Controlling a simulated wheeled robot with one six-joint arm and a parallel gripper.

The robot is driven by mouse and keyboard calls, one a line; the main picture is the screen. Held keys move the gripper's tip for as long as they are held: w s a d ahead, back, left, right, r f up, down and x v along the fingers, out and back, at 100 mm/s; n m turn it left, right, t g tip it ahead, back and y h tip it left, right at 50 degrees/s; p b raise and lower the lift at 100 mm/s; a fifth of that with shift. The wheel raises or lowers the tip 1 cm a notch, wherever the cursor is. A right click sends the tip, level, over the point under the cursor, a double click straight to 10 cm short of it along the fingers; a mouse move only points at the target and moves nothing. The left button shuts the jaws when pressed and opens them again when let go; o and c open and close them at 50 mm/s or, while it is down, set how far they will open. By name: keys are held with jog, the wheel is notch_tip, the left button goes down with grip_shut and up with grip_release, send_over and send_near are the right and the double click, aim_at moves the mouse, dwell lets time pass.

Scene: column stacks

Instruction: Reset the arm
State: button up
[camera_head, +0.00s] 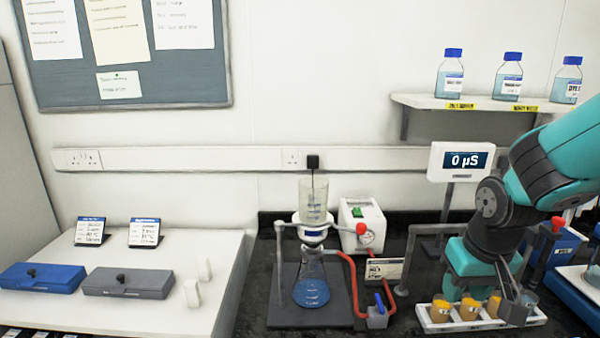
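My arm, teal and dark grey, reaches in from the right edge and bends down at the right of the bench. My gripper (512,298) is low over the right part of a white tray (454,326). Its grey fingers are close to a small clear cup (529,298) at the tray's right end. I cannot tell whether they touch the cup or whether they are open or shut. Several orange jars, one of them an orange jar (441,309) at the left, stand in the tray, partly hidden by the arm.
A flask (311,287) with blue liquid stands under a glass funnel (313,205), with a red hose to a white pump (361,224). A display (461,161) reads 0 µS behind my arm. Blue-capped bottles (508,78) stand on a shelf (470,104). Blue equipment (563,246) is at right.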

jog(key=s+d, duration=0.2)
jog(key=s, duration=0.4)
jog(key=s+a+r+n+g+y+b, duration=0.1)
jog(key=s+a+r+n+g+y, duration=0.1)
jog(key=s+a+r+n+y, duration=0.2)
jog(key=s+a+r+n, duration=0.3)
jog(key=s+a, duration=0.4)
jog(key=a, duration=0.3)
jog(key=shift+s+a, duration=0.25)
jog(key=shift+a, duration=0.05)
